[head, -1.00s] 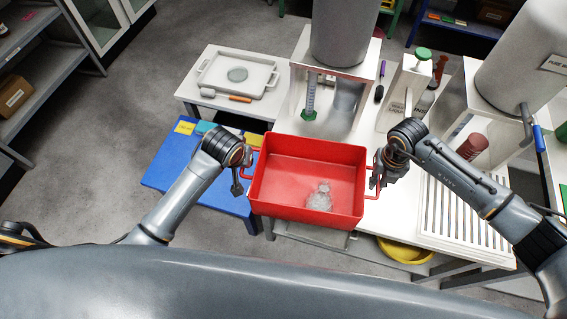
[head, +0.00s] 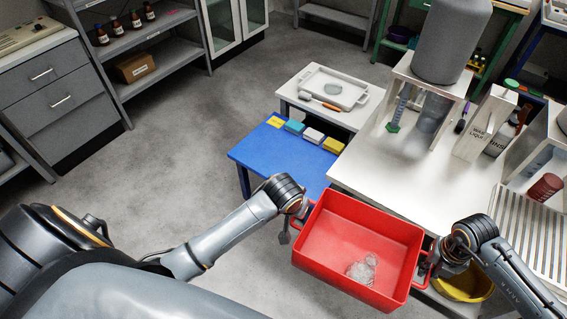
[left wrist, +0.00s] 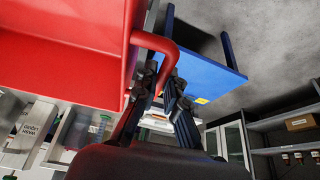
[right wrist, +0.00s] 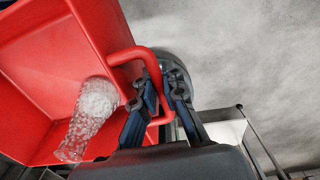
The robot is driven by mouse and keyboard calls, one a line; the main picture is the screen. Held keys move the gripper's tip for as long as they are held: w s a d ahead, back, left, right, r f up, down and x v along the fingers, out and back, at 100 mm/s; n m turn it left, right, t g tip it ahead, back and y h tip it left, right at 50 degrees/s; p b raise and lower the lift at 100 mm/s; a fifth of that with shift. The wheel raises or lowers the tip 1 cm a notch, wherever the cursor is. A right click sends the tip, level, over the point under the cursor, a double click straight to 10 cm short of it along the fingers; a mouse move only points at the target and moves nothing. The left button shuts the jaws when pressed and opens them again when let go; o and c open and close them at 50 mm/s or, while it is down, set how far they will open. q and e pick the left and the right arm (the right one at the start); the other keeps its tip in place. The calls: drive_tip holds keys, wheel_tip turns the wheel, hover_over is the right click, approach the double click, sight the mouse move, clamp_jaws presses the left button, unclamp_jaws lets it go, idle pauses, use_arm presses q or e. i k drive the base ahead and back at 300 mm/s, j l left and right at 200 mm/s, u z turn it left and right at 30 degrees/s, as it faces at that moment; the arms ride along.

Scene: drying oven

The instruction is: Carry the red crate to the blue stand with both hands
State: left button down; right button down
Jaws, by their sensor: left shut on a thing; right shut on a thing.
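The red crate (head: 335,238) hangs between my two grippers, in front of the white bench, with a clear glass vessel (head: 361,269) lying inside it. My left gripper (head: 292,222) is shut on the crate's left handle; the red handle shows between its fingers in the left wrist view (left wrist: 160,85). My right gripper (head: 432,265) is shut on the right handle, which also shows in the right wrist view (right wrist: 158,85). The blue stand (head: 262,155) is beyond the crate to the left, apart from it. Several small coloured blocks lie along its far edge.
The white bench (head: 385,180) stands right behind the crate, with a grey cylinder on a stand and bottles. A yellow bowl (head: 465,285) is below right. A small white table with a tray (head: 345,92) adjoins the blue stand. Grey floor (head: 170,140) is open at left.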

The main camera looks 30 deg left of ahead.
sight(282, 157)
drive_tip(key=i+j+u, duration=0.1)
drive_tip(key=u, duration=0.35)
drive_tip(key=i+j+u, duration=0.1)
drive_tip(key=u, duration=0.35)
drive_tip(key=i+j+u, duration=0.15)
drive_tip(key=i+u, duration=0.25)
drive_tip(key=i+j+u, duration=0.1)
drive_tip(key=i+u, duration=0.65)
drive_tip(key=i+j+z, duration=0.15)
drive_tip(key=i+z, duration=0.35)
drive_tip(key=z, duration=0.35)
drive_tip(key=i+z, duration=0.15)
drive_tip(key=z, duration=0.35)
drive_tip(key=i+z, duration=0.1)
drive_tip(key=z, duration=0.35)
drive_tip(key=i+j+z, duration=0.1)
drive_tip(key=z, duration=0.35)
